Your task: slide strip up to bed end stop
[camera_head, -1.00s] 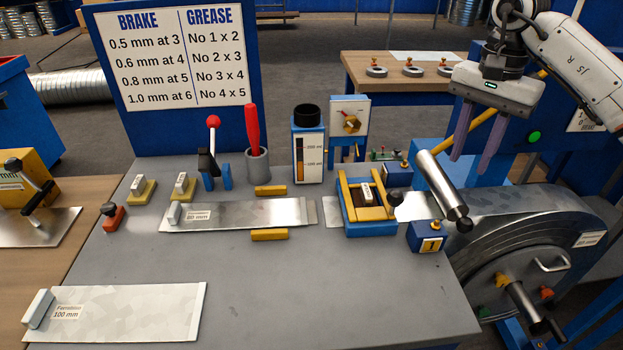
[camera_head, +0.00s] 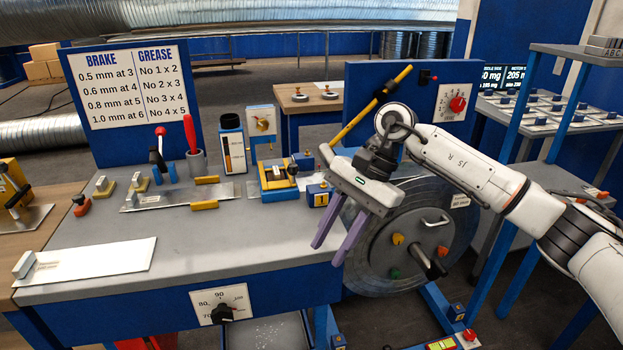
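I cannot tell which part is the bed end stop. A wider pale strip (camera_head: 95,262) with a grey end block lies at the bench's front left. My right gripper (camera_head: 328,255) is empty, its two purple fingers apart, right of the bench and before the large coil. My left gripper is out of view.
The metal coil (camera_head: 440,222) on its blue stand is close behind my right gripper. A blue box marked 1 (camera_head: 318,195) sits at the bench's right edge. The bench front is mostly clear.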

